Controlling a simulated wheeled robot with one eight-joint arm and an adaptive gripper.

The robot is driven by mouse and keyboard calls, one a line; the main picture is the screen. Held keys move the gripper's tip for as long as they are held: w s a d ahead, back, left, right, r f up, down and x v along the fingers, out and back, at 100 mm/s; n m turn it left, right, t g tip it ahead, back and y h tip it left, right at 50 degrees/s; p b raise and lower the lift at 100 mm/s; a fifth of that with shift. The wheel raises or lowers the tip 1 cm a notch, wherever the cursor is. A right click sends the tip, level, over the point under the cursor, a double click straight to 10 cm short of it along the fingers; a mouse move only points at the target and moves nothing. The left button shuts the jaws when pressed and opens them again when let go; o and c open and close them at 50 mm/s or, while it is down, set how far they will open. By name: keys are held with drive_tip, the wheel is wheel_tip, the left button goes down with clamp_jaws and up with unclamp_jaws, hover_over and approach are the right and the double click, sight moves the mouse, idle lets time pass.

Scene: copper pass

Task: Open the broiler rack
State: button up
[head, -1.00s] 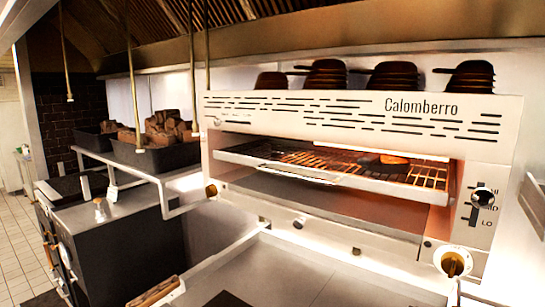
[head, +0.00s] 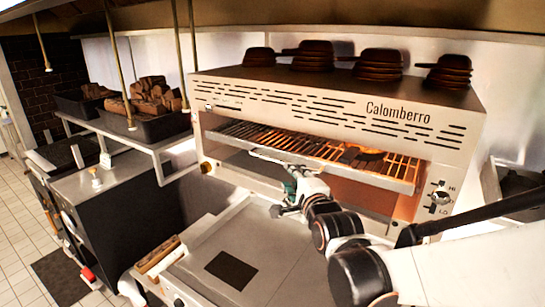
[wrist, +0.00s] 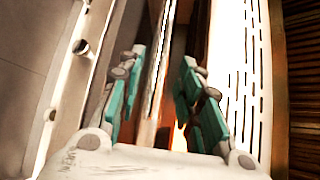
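The broiler rack (head: 387,181), a grate with a pale front rail and handle (head: 268,156), sits in the slot of the steel broiler marked Calomberro (head: 330,110). My gripper (head: 288,180) is in front of the broiler, just below the handle. In the wrist view my gripper (wrist: 157,88) has its two teal-padded fingers apart. A pale bar (wrist: 158,60), apparently the rack's front rail or handle, runs between them. I cannot tell whether either finger touches it.
Stacks of brown pans (head: 377,65) stand on the broiler. A control knob (head: 440,197) is at its right front. A steel counter (head: 275,245) lies below, mostly bare. Black bins of wood chunks (head: 160,127) stand on a shelf at left.

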sight(282, 162)
drive_tip(key=p+x, duration=0.1)
drive_tip(key=x, duration=1.2)
clamp_jaws()
